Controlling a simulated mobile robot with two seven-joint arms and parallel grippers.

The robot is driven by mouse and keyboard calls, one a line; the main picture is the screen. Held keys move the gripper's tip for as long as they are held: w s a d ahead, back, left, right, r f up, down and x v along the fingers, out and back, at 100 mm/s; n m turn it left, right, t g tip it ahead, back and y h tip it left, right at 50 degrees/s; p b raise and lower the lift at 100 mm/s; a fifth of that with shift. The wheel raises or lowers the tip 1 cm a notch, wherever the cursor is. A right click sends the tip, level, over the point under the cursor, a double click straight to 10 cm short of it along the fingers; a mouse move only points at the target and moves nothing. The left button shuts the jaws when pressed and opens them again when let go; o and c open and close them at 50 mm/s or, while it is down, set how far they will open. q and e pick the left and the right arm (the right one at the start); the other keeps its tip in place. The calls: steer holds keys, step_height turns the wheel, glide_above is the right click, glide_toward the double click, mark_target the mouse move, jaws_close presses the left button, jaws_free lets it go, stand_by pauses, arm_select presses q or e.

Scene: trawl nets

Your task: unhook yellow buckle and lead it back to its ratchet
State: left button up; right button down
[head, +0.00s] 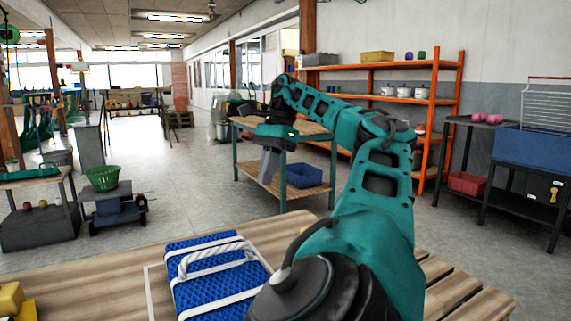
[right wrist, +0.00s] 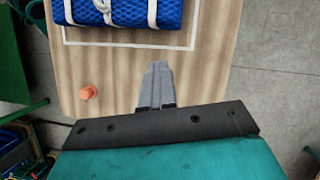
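A blue net bundle (head: 205,275) with white straps and a white rope loop lies on the wooden table inside a white outline. Part of it shows at the top of the right wrist view (right wrist: 130,12). A yellow object (head: 12,299) is cut off at the lower left of the head view; I cannot tell whether it is the buckle or the ratchet. My right gripper (head: 266,170) points down beyond the bundle, apart from it. In the right wrist view its grey fingers (right wrist: 158,82) are together with nothing visible between them. My left gripper is not in view.
A small orange peg (right wrist: 88,92) stands on the wooden tabletop (right wrist: 200,75), near its edge. A green-framed bench with a blue bin (head: 304,175) stands beyond the table. An orange shelf (head: 450,110) stands at the back right. Grey floor lies between.

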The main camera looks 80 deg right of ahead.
steer(key=s+d+r+m+t+h+b, duration=0.1)
steer(key=s+d+r+m, duration=0.1)
steer(key=s+r, duration=0.3)
arm_select(q)
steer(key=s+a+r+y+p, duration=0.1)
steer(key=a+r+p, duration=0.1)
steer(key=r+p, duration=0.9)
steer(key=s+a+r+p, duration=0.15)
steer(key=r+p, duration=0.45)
steer(key=p, duration=0.8)
arm_select(e)
steer(key=w+a, duration=1.4)
steer(key=w, duration=0.3)
steer(key=w+a, duration=1.4)
steer(key=w, duration=0.3)
step_height(320, 180, down, 18)
steer(key=b, duration=1.1)
steer(key=shift+w+r, duration=0.1)
steer(key=shift+r, duration=0.05)
steer(key=shift+f+b, duration=0.45)
steer(key=shift+f, duration=0.2)
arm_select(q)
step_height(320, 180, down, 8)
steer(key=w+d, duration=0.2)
